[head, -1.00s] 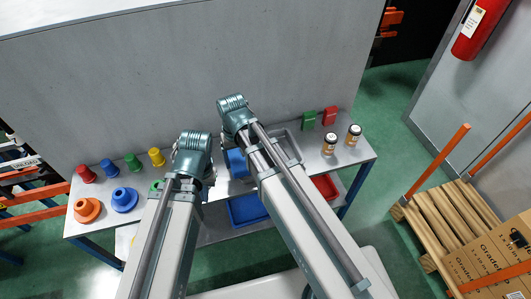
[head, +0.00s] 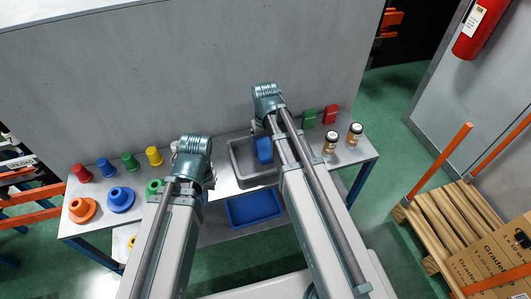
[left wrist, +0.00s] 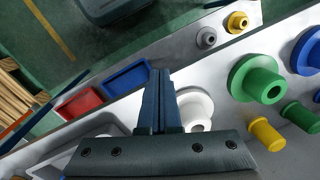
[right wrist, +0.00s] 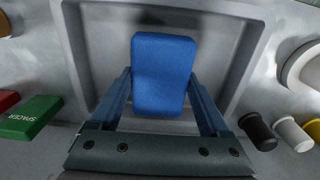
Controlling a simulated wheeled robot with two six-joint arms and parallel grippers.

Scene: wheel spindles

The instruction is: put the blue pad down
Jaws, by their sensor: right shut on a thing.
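The blue pad (right wrist: 163,75) is between the two fingers of my right gripper (right wrist: 163,90), which is shut on it. It is over the grey tray (right wrist: 75,40) in the right wrist view; I cannot tell whether it touches the tray floor. In the head view the pad (head: 264,150) shows at the right part of the tray (head: 237,158), beside my right arm. My left gripper (left wrist: 158,75) has its fingers together with nothing between them, above the table near a white flanged part (left wrist: 195,108). In the head view its fingers are hidden behind the arm.
Green (head: 309,118) and red (head: 330,114) blocks and two jars (head: 331,142) stand right of the tray. Coloured spindles and flanged parts, including an orange one (head: 82,209), stand at the left. A blue bin (head: 253,207) is on the lower shelf.

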